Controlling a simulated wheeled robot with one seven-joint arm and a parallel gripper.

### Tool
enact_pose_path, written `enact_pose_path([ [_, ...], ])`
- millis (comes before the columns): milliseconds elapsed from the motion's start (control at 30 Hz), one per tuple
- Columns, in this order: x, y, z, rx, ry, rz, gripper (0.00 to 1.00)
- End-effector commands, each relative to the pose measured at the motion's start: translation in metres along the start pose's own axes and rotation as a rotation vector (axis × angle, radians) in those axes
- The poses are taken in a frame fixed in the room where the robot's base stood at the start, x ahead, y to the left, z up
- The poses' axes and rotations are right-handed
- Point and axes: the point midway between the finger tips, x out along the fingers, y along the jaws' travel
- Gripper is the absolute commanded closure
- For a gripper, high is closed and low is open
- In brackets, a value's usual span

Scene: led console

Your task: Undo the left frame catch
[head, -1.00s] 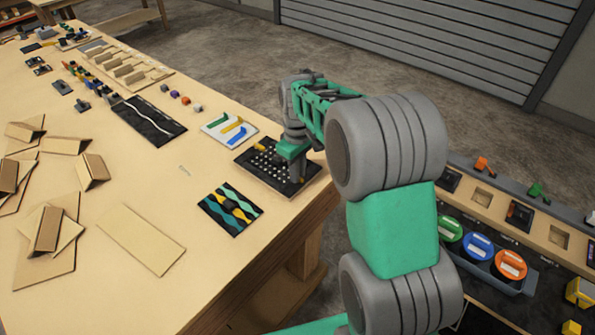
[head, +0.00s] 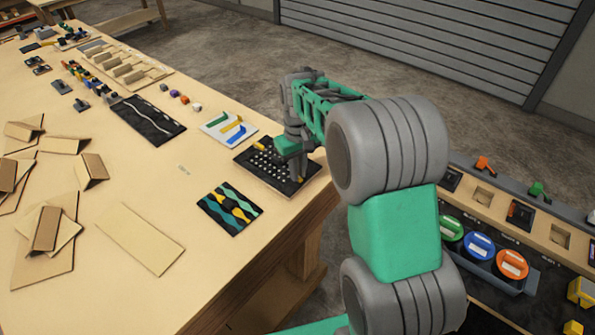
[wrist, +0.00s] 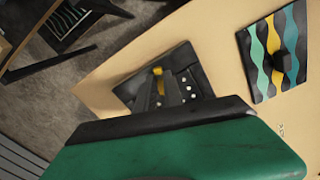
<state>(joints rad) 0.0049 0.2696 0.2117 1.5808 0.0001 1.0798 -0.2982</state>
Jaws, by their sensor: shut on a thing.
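The LED console (head: 257,158) is a black panel with rows of white dots, lying near the table's right edge. My gripper (head: 300,178) points down at its near right part. In the wrist view my dark fingers (wrist: 165,90) are shut on the left frame catch (wrist: 157,71), a yellow piece partly hidden between them. In the head view my gripper hides this catch. Another yellow catch (head: 259,147) shows at the panel's far left edge, apart from my gripper. How far the held catch is turned I cannot tell.
A panel with wavy teal and yellow strips (head: 231,208) lies close on the near side. A white board with coloured pieces (head: 229,128) lies on the far side. The table edge and floor are just to the right. Cardboard pieces (head: 140,238) lie farther left.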

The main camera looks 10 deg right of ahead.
Motion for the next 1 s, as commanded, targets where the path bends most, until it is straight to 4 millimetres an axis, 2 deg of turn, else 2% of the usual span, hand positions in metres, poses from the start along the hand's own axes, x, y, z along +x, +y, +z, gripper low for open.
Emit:
enact_pose_path([
  [1000,-0.0003,0.0040,0.0018,0.953,0.001,-0.001,1.00],
])
